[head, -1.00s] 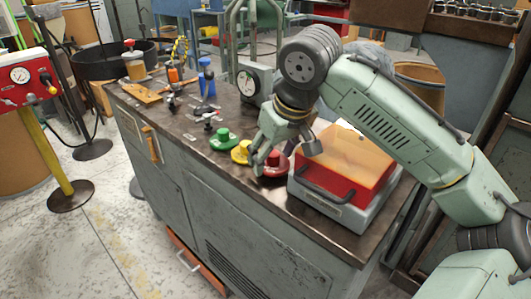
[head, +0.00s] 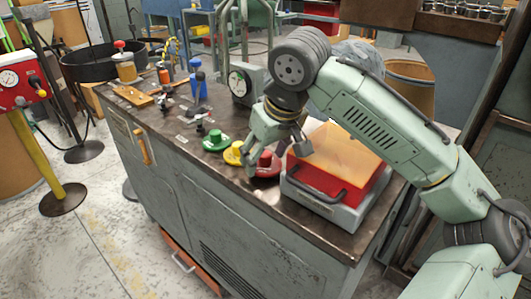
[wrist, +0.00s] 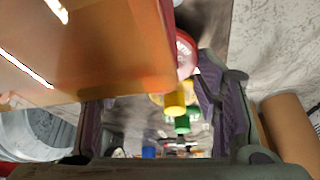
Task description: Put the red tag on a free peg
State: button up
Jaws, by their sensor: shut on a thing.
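The red tag, a round red piece with a raised knob (head: 265,171), is at the near end of a row on the bench, beside the red box. My gripper (head: 276,159) is over it with its fingers spread around it. It is shut on the red piece, though the contact itself is partly hidden. In the wrist view the red piece (wrist: 186,48) shows near the tip of the right finger. A yellow piece (head: 233,153) and a green piece (head: 216,141) stand in the same row. I cannot make out a free peg.
The red box with an orange lid (head: 345,152) stands close to the right of my gripper and fills much of the wrist view. A dial gauge (head: 239,83) stands behind. Blue (head: 198,88) and other small tools crowd the bench's far end.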

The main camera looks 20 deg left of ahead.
jog(key=shift+f, duration=0.4)
dwell(0.8)
